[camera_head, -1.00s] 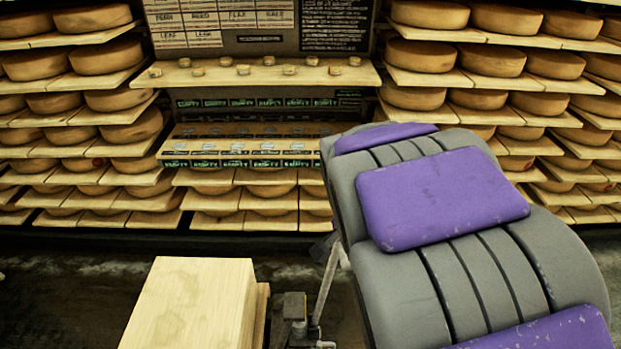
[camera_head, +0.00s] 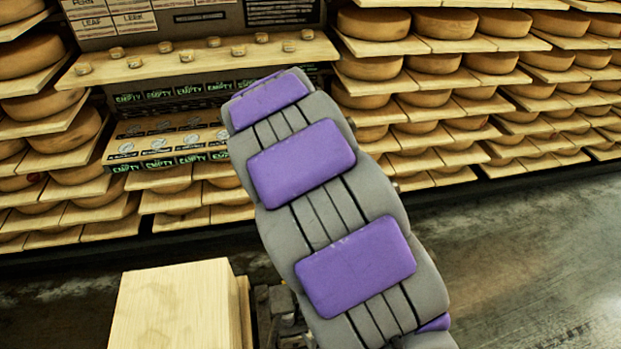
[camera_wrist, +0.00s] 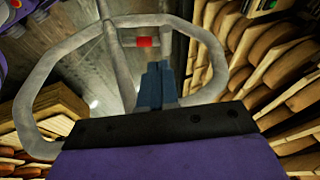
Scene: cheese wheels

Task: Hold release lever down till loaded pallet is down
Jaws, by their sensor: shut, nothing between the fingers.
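In the wrist view my gripper (camera_wrist: 158,72) is shut, its two blue-grey fingers together and empty. The fingers lie inside the grey loop of a handle (camera_wrist: 42,80). A small red piece (camera_wrist: 146,42), apparently the release lever, sits between the handle's bars, just above the fingertips in the picture. I see a gap there but cannot tell the depth. A stack of pale boards (camera_wrist: 45,112), perhaps the pallet's load, is at left. In the head view a pale wooden load (camera_head: 175,305) stands at bottom; the pallet under it and my gripper are hidden.
Racks of cheese wheels (camera_head: 450,62) fill the back and right. A wooden shelf (camera_head: 215,52) with small round pieces is at upper left. Dark machine parts (camera_head: 277,312) stand right of the load. Concrete floor (camera_head: 530,250) is clear at right.

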